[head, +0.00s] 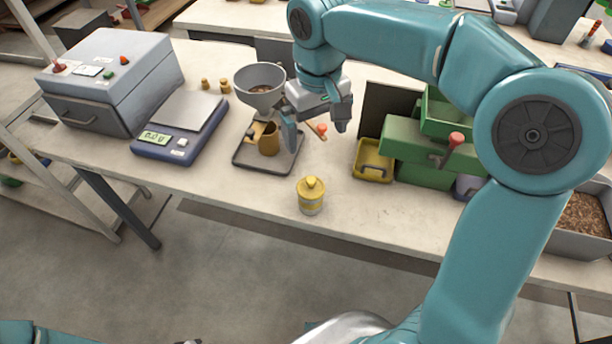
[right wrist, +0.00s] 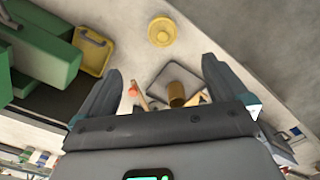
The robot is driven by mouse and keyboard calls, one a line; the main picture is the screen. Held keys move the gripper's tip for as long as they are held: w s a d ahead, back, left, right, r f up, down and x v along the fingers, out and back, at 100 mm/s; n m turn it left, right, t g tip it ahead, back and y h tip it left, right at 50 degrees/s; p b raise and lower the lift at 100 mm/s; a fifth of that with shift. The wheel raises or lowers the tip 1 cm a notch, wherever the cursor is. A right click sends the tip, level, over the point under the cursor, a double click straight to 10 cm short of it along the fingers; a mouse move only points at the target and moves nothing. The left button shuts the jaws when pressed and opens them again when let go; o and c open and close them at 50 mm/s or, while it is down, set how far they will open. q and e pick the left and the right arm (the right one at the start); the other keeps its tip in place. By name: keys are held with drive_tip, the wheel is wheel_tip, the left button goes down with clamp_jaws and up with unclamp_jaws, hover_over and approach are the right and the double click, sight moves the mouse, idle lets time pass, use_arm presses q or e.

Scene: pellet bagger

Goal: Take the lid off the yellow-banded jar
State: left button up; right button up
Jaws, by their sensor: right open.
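The yellow-banded jar (head: 311,203) stands upright near the front edge of the bench. Its yellow lid (head: 311,186) with a raised knob sits on top. In the right wrist view the lid (right wrist: 162,31) shows from above as a yellow disc, beyond the fingertips. My right gripper (head: 316,132) is open, fingers pointing down, above the bench and behind the jar, apart from it. Its two spread fingers also show in the right wrist view (right wrist: 162,72), with nothing held between them. My left gripper is not in view.
A dark tray (head: 245,158) with a brown cup (head: 268,139) lies left of the gripper, beside a funnel (head: 262,98). A blue scale (head: 160,148) is further left. A green machine (head: 400,150) and yellow bin (head: 372,172) stand right. Bench around the jar is clear.

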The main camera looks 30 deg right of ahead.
hover_over(311, 180)
drive_tip(key=f, duration=1.1)
drive_tip(key=shift+s, duration=0.3)
drive_tip(key=shift+w+d+f, duration=0.1)
drive_tip(key=shift+d+f, duration=0.05)
drive_tip(key=shift+f, duration=0.2)
drive_tip(key=f, duration=0.4)
drive_tip(key=shift+w+a+f+p, duration=0.15)
drive_tip(key=shift+a+f+p, duration=0.05)
drive_tip(key=shift+p, duration=0.15)
drive_tip(key=shift+w+d+f, duration=0.1)
drive_tip(key=shift+w+f, duration=0.05)
drive_tip(key=shift+f, duration=0.15)
drive_tip(key=shift+r, duration=0.1)
drive_tip(key=shift+s, duration=0.2)
drive_tip(key=c, duration=0.4)
drive_tip(key=shift+w, duration=0.1)
drive_tip(key=c, duration=0.7)
